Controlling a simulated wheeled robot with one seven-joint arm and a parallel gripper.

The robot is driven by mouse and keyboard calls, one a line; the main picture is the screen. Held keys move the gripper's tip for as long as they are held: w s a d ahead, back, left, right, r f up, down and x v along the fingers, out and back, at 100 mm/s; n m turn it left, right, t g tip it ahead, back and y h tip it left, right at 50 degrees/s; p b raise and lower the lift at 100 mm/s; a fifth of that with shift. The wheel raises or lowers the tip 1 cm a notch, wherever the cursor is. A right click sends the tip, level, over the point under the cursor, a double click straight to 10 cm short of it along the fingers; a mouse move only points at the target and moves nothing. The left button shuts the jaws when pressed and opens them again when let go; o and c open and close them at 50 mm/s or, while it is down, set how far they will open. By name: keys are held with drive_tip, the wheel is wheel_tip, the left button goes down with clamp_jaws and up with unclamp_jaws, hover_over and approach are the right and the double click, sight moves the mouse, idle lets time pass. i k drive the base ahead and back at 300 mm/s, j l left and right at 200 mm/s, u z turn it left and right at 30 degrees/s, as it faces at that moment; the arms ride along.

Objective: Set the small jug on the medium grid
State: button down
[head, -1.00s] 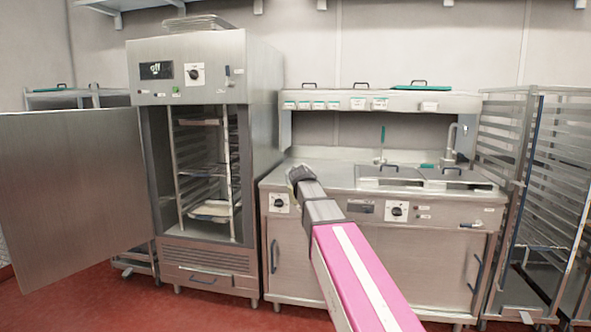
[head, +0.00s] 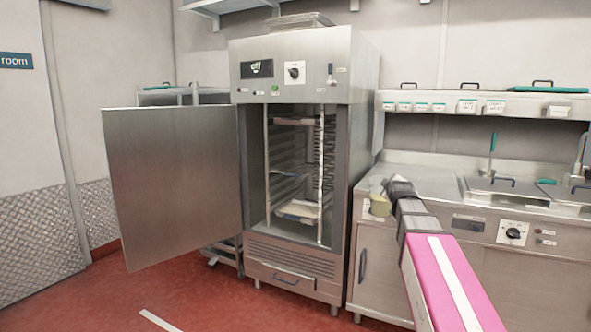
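My gripper (head: 388,190) is at the far end of my arm, in front of the left end of the steel counter. Inside are rack rails with shelves at several heights: an upper one (head: 294,122) and a low one (head: 298,210) with something pale. I cannot tell which is the medium grid.
The counter (head: 440,180) with lidded basins and a knob panel is at right. A shelf (head: 480,104) with labels runs above it. The open door reaches out left over the red floor (head: 230,300). The floor before the cabinet is clear.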

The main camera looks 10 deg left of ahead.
sight(299, 171)
drive_tip(key=i+j, duration=0.15)
drive_tip(key=j, duration=0.2)
drive_tip(key=i+j, duration=0.15)
drive_tip(key=j, duration=0.25)
drive_tip(key=i+j, duration=0.15)
drive_tip(key=j, duration=0.2)
drive_tip(key=i+j, duration=0.15)
drive_tip(key=j, duration=0.2)
drive_tip(key=i+j, duration=0.15)
drive_tip(key=j, duration=0.2)
